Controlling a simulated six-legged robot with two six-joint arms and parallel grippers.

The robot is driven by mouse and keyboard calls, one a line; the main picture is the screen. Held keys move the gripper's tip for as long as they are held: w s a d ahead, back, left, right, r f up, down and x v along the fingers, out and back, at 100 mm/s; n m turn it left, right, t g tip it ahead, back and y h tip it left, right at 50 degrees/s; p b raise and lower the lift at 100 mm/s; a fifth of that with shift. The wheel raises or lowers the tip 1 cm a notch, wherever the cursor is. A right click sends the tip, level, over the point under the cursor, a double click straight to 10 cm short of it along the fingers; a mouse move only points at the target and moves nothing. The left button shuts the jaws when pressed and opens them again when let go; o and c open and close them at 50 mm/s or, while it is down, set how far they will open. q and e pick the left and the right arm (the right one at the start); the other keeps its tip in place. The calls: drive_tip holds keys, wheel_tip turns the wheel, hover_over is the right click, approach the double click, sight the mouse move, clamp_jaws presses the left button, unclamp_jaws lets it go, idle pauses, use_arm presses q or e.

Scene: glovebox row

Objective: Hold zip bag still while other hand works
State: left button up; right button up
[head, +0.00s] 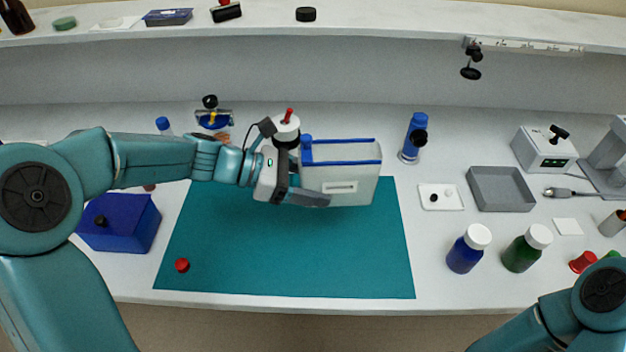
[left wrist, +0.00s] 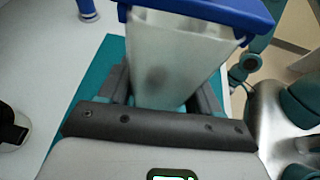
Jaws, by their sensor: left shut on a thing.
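The zip bag (head: 345,178) is a pale, translucent, box-like pouch with a blue zip edge along its top and a small white label on its front. My left gripper (head: 308,192) is shut on its left side and holds it upright over the back of the teal mat (head: 300,260). In the left wrist view the bag (left wrist: 170,70) stands between the two dark fingers, its blue edge (left wrist: 200,10) at the top. I cannot tell whether its base touches the mat. My right arm shows at the lower right of the head view; its gripper is out of frame.
A blue box (head: 125,225) stands left of the mat and a red cap (head: 182,265) lies on its front left. Right of the mat are a grey tray (head: 500,190), a blue bottle (head: 465,255) and a green bottle (head: 522,254). The mat's front is mostly clear.

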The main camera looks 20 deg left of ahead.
use_arm(q)
drive_tip(key=shift+f+b, duration=2.5)
drive_tip(key=shift+f, duration=1)
drive_tip(key=shift+f+b, duration=0.7)
drive_tip(key=shift+f, duration=0.35)
